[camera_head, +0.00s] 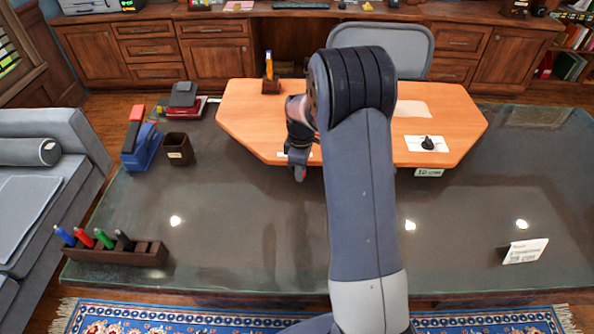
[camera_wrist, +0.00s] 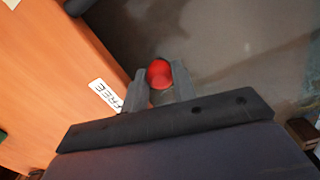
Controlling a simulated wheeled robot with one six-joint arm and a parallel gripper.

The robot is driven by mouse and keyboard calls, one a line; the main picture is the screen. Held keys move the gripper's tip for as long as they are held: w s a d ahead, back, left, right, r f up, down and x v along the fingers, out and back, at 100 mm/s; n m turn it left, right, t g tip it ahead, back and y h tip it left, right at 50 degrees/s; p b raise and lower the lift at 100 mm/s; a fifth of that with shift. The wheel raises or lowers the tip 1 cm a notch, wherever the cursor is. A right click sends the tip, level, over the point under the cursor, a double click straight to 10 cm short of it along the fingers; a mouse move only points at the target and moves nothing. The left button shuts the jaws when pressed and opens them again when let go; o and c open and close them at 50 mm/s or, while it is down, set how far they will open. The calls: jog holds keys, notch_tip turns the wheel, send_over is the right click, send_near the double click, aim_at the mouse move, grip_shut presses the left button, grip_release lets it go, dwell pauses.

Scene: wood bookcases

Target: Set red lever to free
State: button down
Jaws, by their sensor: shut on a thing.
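The red lever (camera_wrist: 159,70) shows in the wrist view as a round red knob between my gripper's two fingers. My gripper (camera_wrist: 160,80) is shut on this knob. A white label reading FREE (camera_wrist: 105,95) is on the orange board's edge, left of the knob and apart from it. In the head view my gripper (camera_head: 298,172) points down just in front of the orange board's (camera_head: 250,115) near edge. The lever's shaft and base are hidden by the gripper.
A black knob (camera_head: 428,143) on a white plate sits on the board's right. On the dark glass desk (camera_head: 240,230) stand a blue stapler-like object (camera_head: 141,150), a brown cup (camera_head: 179,150), a marker rack (camera_head: 115,254) and a white card (camera_head: 525,251). The desk's middle front is clear.

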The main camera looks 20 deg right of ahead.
jog(key=shift+w+d+n, duration=0.1)
jog(key=shift+d+n, duration=0.1)
jog(key=shift+n, duration=0.1)
jog(key=c, duration=1.1)
grip_release()
jog(key=shift+c, duration=0.2)
jog(key=shift+r, duration=0.1)
